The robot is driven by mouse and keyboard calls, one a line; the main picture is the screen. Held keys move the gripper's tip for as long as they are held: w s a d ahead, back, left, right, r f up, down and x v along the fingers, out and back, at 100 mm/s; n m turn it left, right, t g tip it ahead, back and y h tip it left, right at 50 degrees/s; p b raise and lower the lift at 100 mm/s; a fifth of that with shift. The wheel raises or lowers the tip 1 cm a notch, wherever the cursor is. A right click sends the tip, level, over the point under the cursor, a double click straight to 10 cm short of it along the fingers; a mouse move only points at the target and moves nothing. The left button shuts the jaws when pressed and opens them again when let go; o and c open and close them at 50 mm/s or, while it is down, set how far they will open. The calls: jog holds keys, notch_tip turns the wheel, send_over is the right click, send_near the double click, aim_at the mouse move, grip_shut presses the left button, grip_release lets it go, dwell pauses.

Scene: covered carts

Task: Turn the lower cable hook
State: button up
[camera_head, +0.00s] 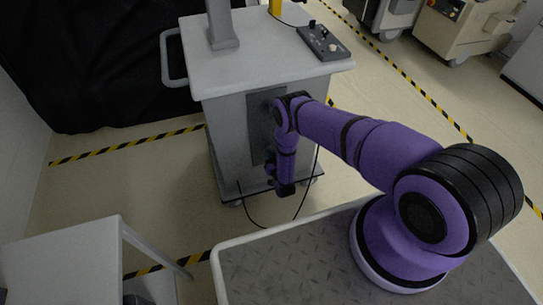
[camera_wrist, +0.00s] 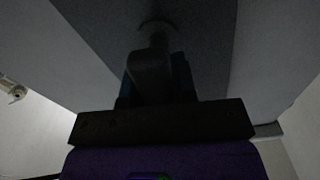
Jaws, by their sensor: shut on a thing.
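The lower cable hook (camera_wrist: 150,72) shows in the wrist view as a dark, rounded piece on a short stem. The stem comes out of a dark grey panel on the cart (camera_head: 225,140). My gripper (camera_wrist: 155,88) is shut on the hook, with a finger at each side of it. In the head view my gripper (camera_head: 272,180) is low in front of the cart's near side, at the end of my purple arm. The hook cannot be made out there. The wrist view is very dark, so the hook's exact angle is hard to tell.
A black cable (camera_head: 301,203) hangs in a loop to the floor below the cart. A control box (camera_head: 323,43) sits on the cart top. A grey table (camera_head: 70,262) stands at lower left. Striped tape marks the floor, and open floor lies left of the cart.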

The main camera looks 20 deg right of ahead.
jog(key=m, duration=0.4)
jog(key=shift+d+f, duration=0.1)
jog(key=shift+d, duration=0.2)
jog(key=m, duration=0.8)
jog(key=f+m, duration=0.1)
jog(key=m, duration=0.4)
jog(key=shift+d, duration=0.25)
jog(key=m, duration=0.4)
jog(key=shift+a+f+m, duration=0.15)
jog(key=shift+f+m, duration=0.1)
jog(key=shift+m, duration=0.15)
jog(key=m, duration=0.4)
jog(key=shift+s+a+f, duration=0.1)
jog(key=shift+f, duration=0.1)
jog(key=m, duration=0.4)
jog(key=shift+a+f+m, duration=0.1)
jog(key=shift+a+m, duration=0.1)
jog(key=shift+m, duration=0.2)
jog(key=shift+a+m, duration=0.2)
jog(key=shift+m, duration=1.6)
